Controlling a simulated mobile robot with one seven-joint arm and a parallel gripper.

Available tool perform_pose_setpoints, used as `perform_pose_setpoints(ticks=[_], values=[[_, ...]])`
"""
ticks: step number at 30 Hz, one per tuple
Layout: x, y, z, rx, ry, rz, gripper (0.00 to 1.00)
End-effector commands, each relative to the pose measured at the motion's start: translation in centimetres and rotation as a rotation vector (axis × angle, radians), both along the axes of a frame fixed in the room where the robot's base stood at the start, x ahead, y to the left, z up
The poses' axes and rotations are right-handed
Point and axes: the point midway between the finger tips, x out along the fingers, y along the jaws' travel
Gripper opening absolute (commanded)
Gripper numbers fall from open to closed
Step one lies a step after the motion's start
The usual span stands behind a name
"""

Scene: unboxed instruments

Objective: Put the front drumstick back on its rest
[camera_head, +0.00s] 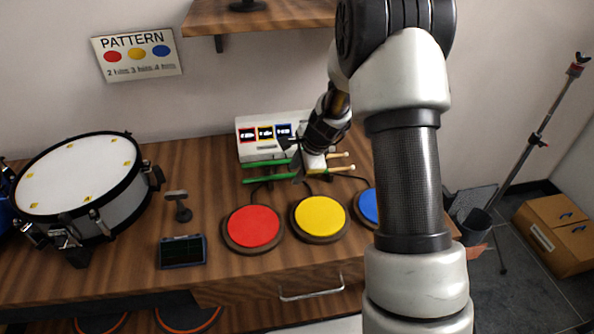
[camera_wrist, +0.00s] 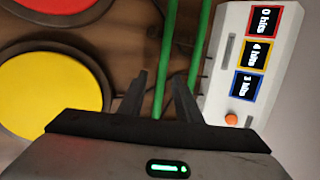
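Two drumsticks with green shafts lie side by side on the table between the pads and the white counter box. The front drumstick (camera_head: 262,180) is nearer the pads, and the rear drumstick (camera_head: 262,163) is nearer the box. Their pale ends show right of my gripper (camera_head: 301,168). In the wrist view, my gripper (camera_wrist: 160,75) is open, with the front drumstick (camera_wrist: 168,50) running between its fingers and a gap visible on each side. The rear drumstick (camera_wrist: 201,35) runs outside the right finger. I cannot make out the rest clearly.
Red (camera_head: 252,226), yellow (camera_head: 320,216) and blue (camera_head: 368,205) pads lie in front of the sticks. The white counter box (camera_head: 262,150) stands close behind. A snare drum (camera_head: 80,180), small stand (camera_head: 178,205) and dark tablet-like device (camera_head: 183,252) are left.

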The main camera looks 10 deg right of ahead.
Motion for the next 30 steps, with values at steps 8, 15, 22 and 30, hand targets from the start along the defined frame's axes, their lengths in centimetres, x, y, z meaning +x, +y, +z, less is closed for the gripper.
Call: perform_pose_setpoints(ticks=[8, 15, 22, 30], values=[[-0.2, -0.1, 0.6, 0.000, -0.001, 0.001, 0.31], [-1.8, -1.1, 4.9, -0.001, -0.003, -0.001, 0.31], [-4.0, -2.3, 10.1, -0.001, -0.004, 0.000, 0.31], [-6.0, -3.3, 14.5, 0.000, -0.002, 0.000, 0.31]])
